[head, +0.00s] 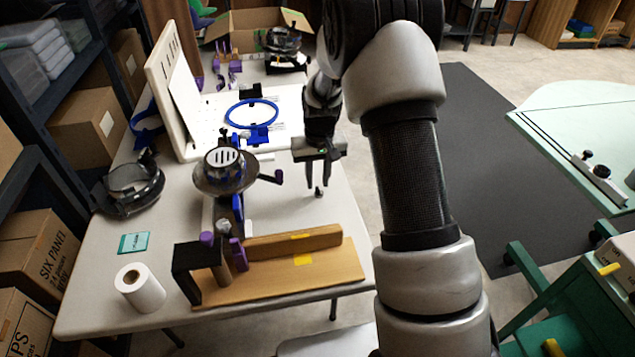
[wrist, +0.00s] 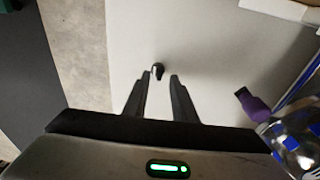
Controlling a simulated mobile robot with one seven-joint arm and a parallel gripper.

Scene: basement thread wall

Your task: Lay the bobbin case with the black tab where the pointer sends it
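A small dark piece with a pale metallic side (head: 319,192) stands on the table near its right edge. In the wrist view it shows just past my fingertips (wrist: 157,70), and its black part may be the tab of the bobbin case. My gripper (head: 320,182) points down over it. In the wrist view my gripper (wrist: 160,78) is open, with one finger on each side of the line to the piece and nothing held between them. I cannot make out a pointer with certainty.
A machine with a round slotted top (head: 224,158) and a purple-ended lever (head: 271,177) stands left of my gripper. A wooden fixture (head: 290,272) lies in front. A white panel with a blue ring (head: 251,113) is behind. A paper roll (head: 140,288) and a teal card (head: 133,243) are front left.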

